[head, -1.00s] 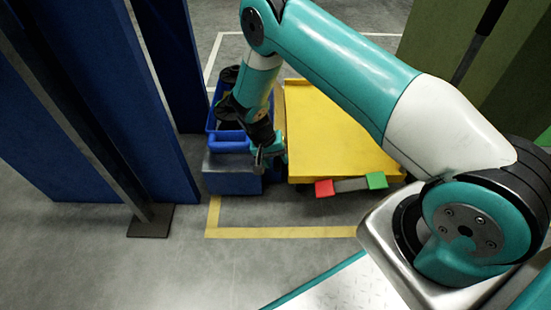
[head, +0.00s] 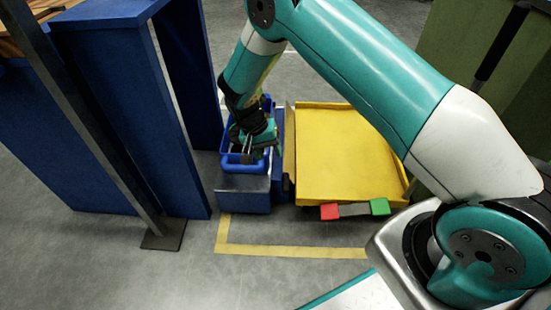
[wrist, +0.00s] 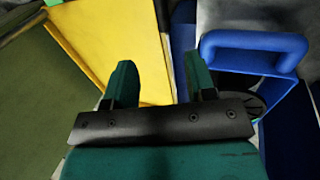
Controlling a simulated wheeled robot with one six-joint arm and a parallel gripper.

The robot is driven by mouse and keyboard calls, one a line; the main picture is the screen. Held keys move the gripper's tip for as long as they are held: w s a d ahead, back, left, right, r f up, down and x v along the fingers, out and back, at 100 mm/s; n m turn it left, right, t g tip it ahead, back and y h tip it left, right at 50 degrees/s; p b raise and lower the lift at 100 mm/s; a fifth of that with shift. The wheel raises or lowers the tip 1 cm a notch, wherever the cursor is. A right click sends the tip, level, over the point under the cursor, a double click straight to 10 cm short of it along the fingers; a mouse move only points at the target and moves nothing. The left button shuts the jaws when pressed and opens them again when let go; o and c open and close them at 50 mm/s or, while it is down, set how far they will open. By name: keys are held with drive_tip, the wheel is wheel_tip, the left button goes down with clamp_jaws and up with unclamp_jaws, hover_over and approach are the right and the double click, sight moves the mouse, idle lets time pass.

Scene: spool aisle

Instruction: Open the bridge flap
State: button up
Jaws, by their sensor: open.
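A yellow tray-like cart top (head: 345,155) stands low in the middle of the head view, with a red block (head: 329,211) and a green block (head: 379,206) on its front edge. A narrow upright panel (head: 289,155), probably the bridge flap, runs along its left side, beside the blue cart. I cannot tell for certain that it is the flap. My gripper (head: 250,148) is open and empty, pointing down over the blue bin by its handle, left of the panel. In the wrist view, my gripper (wrist: 160,82) has its fingers spread, with the yellow surface (wrist: 105,40) at upper left.
The blue bin (head: 231,160) sits on a blue cart (head: 243,196); its handle (wrist: 255,42) is close on the right in the wrist view. Blue shelving (head: 115,110) stands left, green panels (head: 470,40) at upper right. The floor in front is clear, with a yellow line (head: 290,251).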

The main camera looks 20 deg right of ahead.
drive_tip(key=shift+v, duration=1)
drive_tip(key=shift+d+f, duration=0.25)
drive_tip(key=shift+d, duration=0.05)
drive_tip(key=c, duration=0.5)
drive_tip(key=d+f, duration=0.1)
drive_tip(key=s+d+f+y, duration=0.1)
drive_tip(key=d, duration=0.1)
drive_tip(key=d+f+y, duration=0.1)
drive_tip(key=shift+s+d+f+n+g, duration=0.2)
drive_tip(key=shift+s+d+n+g, duration=0.1)
drive_tip(key=shift+d, duration=0.1)
clamp_jaws()
drive_tip(key=t+y+b, duration=0.3)
drive_tip(key=t+y, duration=0.4)
drive_tip(key=y, duration=0.3)
approach(288, 184)
drive_tip(key=b+x, duration=0.7)
drive_tip(key=shift+w+a+f+b, duration=0.1)
drive_tip(key=shift+a+f+b, duration=0.05)
drive_tip(key=shift+f+b, duration=0.15)
